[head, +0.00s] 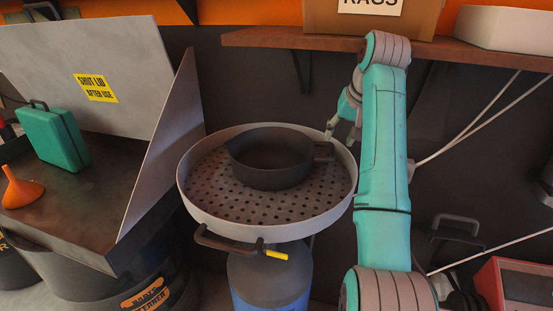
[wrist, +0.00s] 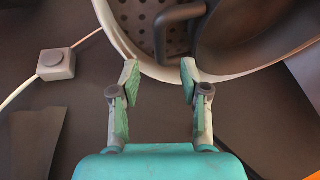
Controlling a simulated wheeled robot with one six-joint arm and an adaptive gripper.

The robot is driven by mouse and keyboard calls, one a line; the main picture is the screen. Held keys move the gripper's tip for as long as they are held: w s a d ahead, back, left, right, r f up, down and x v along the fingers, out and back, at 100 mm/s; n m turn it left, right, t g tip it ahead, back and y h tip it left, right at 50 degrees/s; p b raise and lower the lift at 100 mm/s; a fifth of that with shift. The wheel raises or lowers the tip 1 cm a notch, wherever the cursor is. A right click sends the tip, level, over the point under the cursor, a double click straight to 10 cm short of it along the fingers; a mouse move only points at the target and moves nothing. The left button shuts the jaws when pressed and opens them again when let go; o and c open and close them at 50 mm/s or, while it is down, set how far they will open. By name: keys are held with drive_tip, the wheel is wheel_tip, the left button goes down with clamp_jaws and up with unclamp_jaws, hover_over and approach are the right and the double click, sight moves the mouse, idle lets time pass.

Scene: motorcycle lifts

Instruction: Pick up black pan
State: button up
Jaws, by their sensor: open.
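The black pan (head: 270,160) sits in a round grey perforated tray (head: 215,205), toward the tray's back. Its dark handle (head: 324,151) points right, toward my gripper. My gripper (head: 341,127) is at the tray's right rim, partly hidden behind my arm. In the wrist view my gripper (wrist: 160,72) is open and empty, its two green fingertips at the tray's rim (wrist: 165,74). The pan's handle (wrist: 175,30) lies just beyond the fingertips, not between them. The pan's body (wrist: 245,35) fills the upper right there.
A shelf (head: 265,38) with a rags box (head: 370,15) and a white box (head: 505,28) hangs above right. A parts cleaner with raised lid (head: 80,60), green case (head: 52,137) and orange funnel (head: 20,188) stands left. A red box (head: 500,285) is lower right.

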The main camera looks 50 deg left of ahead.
sight(333, 149)
drive_tip(key=shift+x, duration=3.45)
drive_tip(key=shift+s+d, duration=0.1)
drive_tip(key=shift+s, duration=0.1)
clamp_jaws()
